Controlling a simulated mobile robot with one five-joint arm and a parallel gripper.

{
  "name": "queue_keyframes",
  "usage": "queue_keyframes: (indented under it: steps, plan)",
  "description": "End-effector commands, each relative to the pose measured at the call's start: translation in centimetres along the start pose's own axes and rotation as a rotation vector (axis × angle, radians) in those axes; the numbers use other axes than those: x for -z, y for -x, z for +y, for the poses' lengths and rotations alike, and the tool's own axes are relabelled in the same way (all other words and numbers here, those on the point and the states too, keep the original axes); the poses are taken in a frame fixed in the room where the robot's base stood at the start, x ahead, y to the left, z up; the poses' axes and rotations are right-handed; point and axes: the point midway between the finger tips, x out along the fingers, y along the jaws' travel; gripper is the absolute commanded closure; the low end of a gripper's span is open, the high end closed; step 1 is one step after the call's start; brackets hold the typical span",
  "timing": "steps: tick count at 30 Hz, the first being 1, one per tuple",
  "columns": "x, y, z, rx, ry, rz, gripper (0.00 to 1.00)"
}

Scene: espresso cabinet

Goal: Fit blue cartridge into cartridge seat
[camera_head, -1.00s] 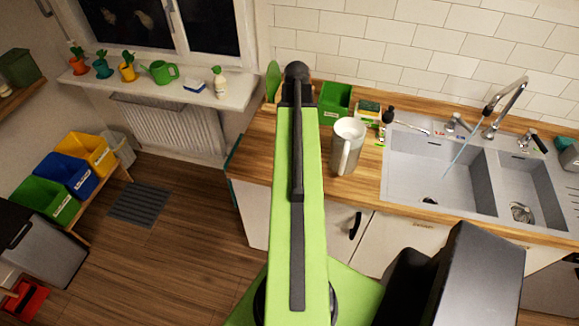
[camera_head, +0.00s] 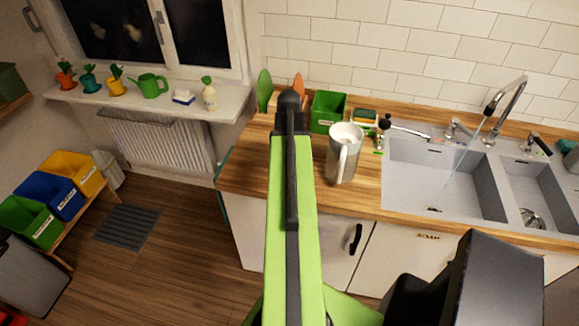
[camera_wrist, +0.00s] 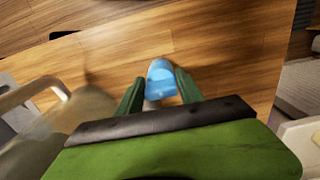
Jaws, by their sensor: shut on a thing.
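The blue cartridge (camera_wrist: 161,84) is in the wrist view, a light-blue rounded piece between the two dark green fingers of my gripper (camera_wrist: 160,78). The fingers are shut on it, over a wooden surface. A paler part shows below the blue one, partly hidden by the gripper. In the head view my arm hides the gripper and cartridge. A white-and-grey jug (camera_head: 344,155) with a handle stands on the counter, right of my arm. A blurred pale handled shape (camera_wrist: 40,105) is left of my gripper in the wrist view. I cannot make out the cartridge seat.
The wooden counter (camera_head: 245,165) carries a green bin (camera_head: 327,110) behind the jug. The double sink (camera_head: 450,180) lies to the right. A windowsill (camera_head: 225,103) with small pots is at the left. The counter's left end is mostly clear.

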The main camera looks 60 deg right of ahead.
Motion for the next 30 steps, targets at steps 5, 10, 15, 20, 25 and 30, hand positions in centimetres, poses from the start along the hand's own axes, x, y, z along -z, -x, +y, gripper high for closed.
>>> queue_keyframes:
  steps: [5, 10, 15, 20, 25, 30]
  plan:
    - [0.0, 0.2, 0.0, 0.000, 0.000, -0.001, 1.00]
    - [0.0, 0.0, 0.0, 0.000, -0.001, -0.001, 0.48]
    - [0.0, 0.0, 0.1, 0.000, -0.001, 0.000, 0.36]
    - [0.0, 0.0, 0.1, 0.000, -0.001, 0.000, 0.36]
    - [0.0, -0.2, 0.1, 0.000, -0.002, 0.000, 0.36]
    - [0.0, 2.4, 0.1, 0.000, -0.002, 0.000, 0.36]
